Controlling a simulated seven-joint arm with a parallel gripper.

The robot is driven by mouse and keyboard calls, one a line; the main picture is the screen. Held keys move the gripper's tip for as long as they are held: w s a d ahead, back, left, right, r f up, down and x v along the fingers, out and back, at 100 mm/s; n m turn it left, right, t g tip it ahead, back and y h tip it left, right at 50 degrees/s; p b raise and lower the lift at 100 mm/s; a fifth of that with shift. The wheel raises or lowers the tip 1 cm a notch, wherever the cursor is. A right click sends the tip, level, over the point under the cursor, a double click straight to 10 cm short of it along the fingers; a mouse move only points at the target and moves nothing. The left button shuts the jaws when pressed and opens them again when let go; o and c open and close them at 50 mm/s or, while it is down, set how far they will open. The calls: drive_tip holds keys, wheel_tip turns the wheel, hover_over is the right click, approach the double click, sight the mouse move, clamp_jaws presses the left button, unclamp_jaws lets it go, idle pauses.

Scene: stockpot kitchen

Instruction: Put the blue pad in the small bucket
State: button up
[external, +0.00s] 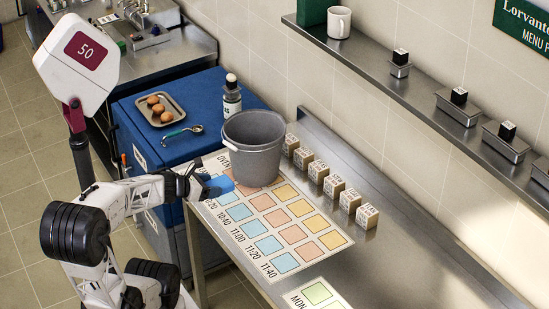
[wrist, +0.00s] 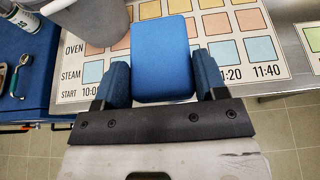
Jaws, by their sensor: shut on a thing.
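The blue pad (wrist: 161,58) sits between the two dark blue fingers of my gripper (wrist: 163,78), which is shut on it. In the external view the pad (external: 221,186) is at the tip of my gripper (external: 205,186), over the printed chart. The grey bucket (external: 252,150) stands upright on the counter, just behind and to the right of the pad. Its inside is mostly hidden. In the wrist view the bucket (wrist: 85,25) shows partly at the upper left, cut off by the frame.
A chart of coloured squares (external: 335,254) lies on the steel counter (external: 400,265). Several lettered cubes (external: 335,188) line its back. A bottle (external: 232,98) stands behind the bucket.

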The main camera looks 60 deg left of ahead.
wheel_tip(320, 180, down, 13)
idle(0.3)
drive_tip(key=shift+w, duration=0.1)
hover_over(241, 207)
drive_tip(key=shift+f, duration=0.7)
idle(0.3)
drive_tip(key=shift+f, duration=1.7)
drive_tip(key=shift+f, duration=0.2)
drive_tip(key=o, duration=0.9)
drive_tip(key=shift+o, duration=0.2)
